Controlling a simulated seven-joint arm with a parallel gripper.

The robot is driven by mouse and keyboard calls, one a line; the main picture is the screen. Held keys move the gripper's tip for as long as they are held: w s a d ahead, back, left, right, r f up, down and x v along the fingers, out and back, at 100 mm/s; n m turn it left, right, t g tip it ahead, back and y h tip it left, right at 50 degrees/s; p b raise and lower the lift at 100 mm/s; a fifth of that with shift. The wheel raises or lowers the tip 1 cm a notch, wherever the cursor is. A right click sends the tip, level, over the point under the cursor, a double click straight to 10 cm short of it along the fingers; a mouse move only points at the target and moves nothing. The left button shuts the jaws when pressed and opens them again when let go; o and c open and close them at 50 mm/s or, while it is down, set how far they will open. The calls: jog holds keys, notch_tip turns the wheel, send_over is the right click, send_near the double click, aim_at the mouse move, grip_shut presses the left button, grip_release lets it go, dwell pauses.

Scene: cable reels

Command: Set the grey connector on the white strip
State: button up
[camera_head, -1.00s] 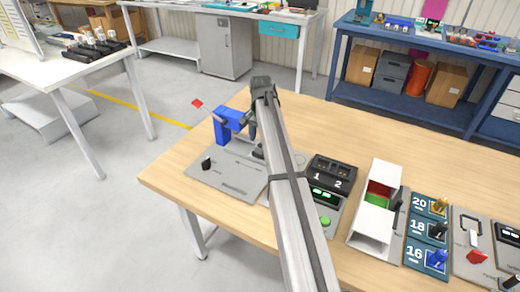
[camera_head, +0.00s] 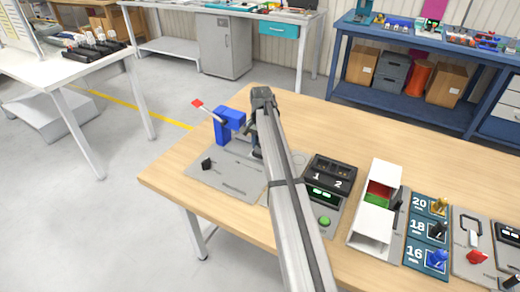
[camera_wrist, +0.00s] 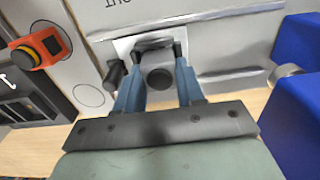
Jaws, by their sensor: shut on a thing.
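My gripper (camera_wrist: 158,54) points down at the grey panel, its two blue-grey fingers shut on a small dark grey piece, which I take to be the grey connector (camera_wrist: 154,44). A white patch, seemingly the white strip (camera_wrist: 122,46), shows under and beside the fingertips. I cannot tell whether the connector touches it. A dark round part (camera_wrist: 159,78) shows between the fingers. In the head view my gripper (camera_head: 257,150) is over the panel beside the blue lever press; the connector and strip are hidden there.
The blue lever press (camera_head: 224,128) stands close to my gripper and fills the right edge of the wrist view (camera_wrist: 300,90). A black knob (camera_head: 206,163) is on the grey panel (camera_head: 228,180). A black two-slot box (camera_head: 330,172) and white bin (camera_head: 372,222) stand to the right.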

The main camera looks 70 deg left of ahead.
jog(key=c, duration=0.4)
jog(key=shift+o, duration=0.2)
jog(key=shift+r, duration=3.8)
jog(key=shift+m, duration=0.5)
jog(key=w+d+f, duration=0.1)
jog(key=w+d, duration=0.1)
jog(key=w, duration=0.2)
jog(key=w+d+f, duration=0.1)
jog(key=w+d, duration=0.1)
jog(key=w, duration=0.2)
jog(key=w+d+f, duration=0.1)
jog(key=w+d, duration=0.1)
jog(key=w, duration=0.3)
jog(key=shift+w+d+f, duration=0.1)
jog(key=shift+d+f, duration=0.2)
jog(key=shift+f, duration=0.05)
jog(key=shift+w+a+f+n, duration=0.1)
jog(key=shift+a+n, duration=0.1)
jog(key=shift+n, duration=0.3)
jog(key=shift+f, duration=2.15)
